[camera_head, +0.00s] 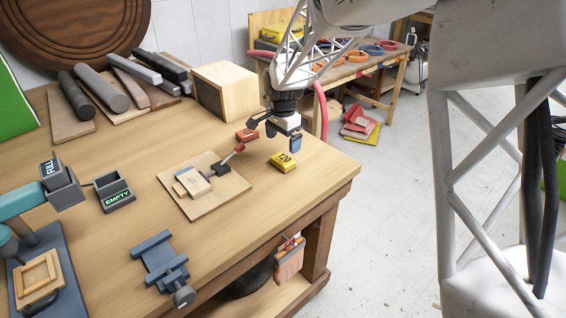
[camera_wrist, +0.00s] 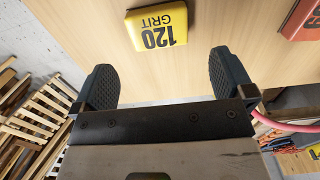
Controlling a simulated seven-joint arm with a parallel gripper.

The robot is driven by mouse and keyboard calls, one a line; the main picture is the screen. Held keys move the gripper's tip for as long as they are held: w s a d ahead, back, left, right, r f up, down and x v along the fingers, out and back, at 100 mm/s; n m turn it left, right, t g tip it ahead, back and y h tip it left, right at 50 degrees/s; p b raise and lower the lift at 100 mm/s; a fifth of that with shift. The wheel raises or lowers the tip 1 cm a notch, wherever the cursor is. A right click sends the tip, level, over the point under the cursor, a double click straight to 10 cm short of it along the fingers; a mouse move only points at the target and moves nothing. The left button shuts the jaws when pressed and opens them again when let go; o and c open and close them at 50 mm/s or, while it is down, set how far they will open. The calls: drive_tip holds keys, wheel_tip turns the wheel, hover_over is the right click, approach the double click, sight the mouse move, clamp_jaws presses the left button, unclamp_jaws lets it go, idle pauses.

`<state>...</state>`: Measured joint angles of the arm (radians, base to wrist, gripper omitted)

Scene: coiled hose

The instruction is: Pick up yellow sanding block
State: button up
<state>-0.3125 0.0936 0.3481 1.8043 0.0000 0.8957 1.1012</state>
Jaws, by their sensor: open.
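The yellow sanding block (camera_head: 283,162) lies on the wooden workbench, near its right edge. In the wrist view the block (camera_wrist: 157,26) shows "120 GRIT" on its face and sits beyond the fingertips, roughly between their lines. My gripper (camera_head: 283,133) is above the bench, just behind and above the block in the head view. In the wrist view my gripper (camera_wrist: 165,75) has its two dark padded fingers wide apart with nothing between them. The block is apart from both fingers.
A red block (camera_head: 247,135) lies left of my gripper; part of it shows in the wrist view (camera_wrist: 301,18). A board with a clamp (camera_head: 203,186) is to the left. A wooden box (camera_head: 225,88) stands behind. The bench front right of the clamp board is clear.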

sight(283, 159)
drive_tip(key=shift+f, duration=1.3)
drive_tip(key=shift+s+f, duration=0.15)
drive_tip(key=shift+f, duration=2.45)
drive_tip(key=c, duration=0.9)
drive_tip(key=shift+r, duration=0.15)
